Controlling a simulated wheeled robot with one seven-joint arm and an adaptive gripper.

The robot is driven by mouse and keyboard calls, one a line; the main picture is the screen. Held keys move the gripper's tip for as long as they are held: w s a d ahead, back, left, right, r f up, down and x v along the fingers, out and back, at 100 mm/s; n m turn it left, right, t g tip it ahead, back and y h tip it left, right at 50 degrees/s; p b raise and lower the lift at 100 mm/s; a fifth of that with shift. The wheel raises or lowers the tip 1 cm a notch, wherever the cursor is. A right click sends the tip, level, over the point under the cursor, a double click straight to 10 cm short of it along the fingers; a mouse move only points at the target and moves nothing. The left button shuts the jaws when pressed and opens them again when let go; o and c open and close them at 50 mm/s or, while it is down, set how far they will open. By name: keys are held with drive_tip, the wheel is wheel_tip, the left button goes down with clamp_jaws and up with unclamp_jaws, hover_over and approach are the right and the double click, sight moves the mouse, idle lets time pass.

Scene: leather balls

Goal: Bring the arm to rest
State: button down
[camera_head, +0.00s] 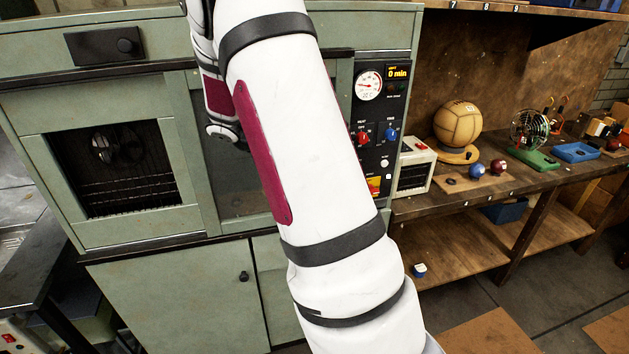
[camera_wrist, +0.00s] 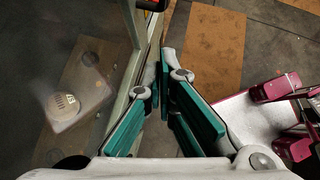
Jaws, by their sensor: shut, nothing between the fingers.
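My gripper (camera_wrist: 164,95) shows in the wrist view with its teal-padded fingers closed together and nothing between them. It points down past a pale green frame edge beside a glass pane (camera_wrist: 85,85), over the floor. Whether it touches the frame I cannot tell. In the head view my white arm with its dark red panel crosses the middle of the picture, in front of the green oven cabinet (camera_head: 140,235). My gripper's fingers do not show in the head view.
The control panel (camera_head: 385,120) stands right of my arm. A wooden workbench (camera_head: 420,208) at the right holds a tan ball (camera_head: 457,123), a white box (camera_head: 415,165), a wire cage (camera_head: 529,130) and a blue tray (camera_head: 577,152). Open floor (camera_head: 530,275) lies at the lower right.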

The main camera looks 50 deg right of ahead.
drive_tip(key=shift+v, duration=1.4)
drive_tip(key=s+a+r+m+t+y, duration=0.2)
drive_tip(key=s+a+r+m+t, duration=0.1)
drive_tip(key=a, duration=0.7)
drive_tip(key=s+a+r+m+t+y, duration=0.2)
drive_tip(key=s+a+r+m, duration=0.3)
drive_tip(key=a, duration=0.6)
drive_tip(key=s+a+r+m+t+y, duration=0.3)
drive_tip(key=s+a+r+m+y, duration=0.1)
drive_tip(key=s+a, duration=0.4)
drive_tip(key=a+r+m, duration=0.1)
drive_tip(key=a+m, duration=0.1)
drive_tip(key=shift+a+t, duration=0.3)
drive_tip(key=shift+a, duration=0.1)
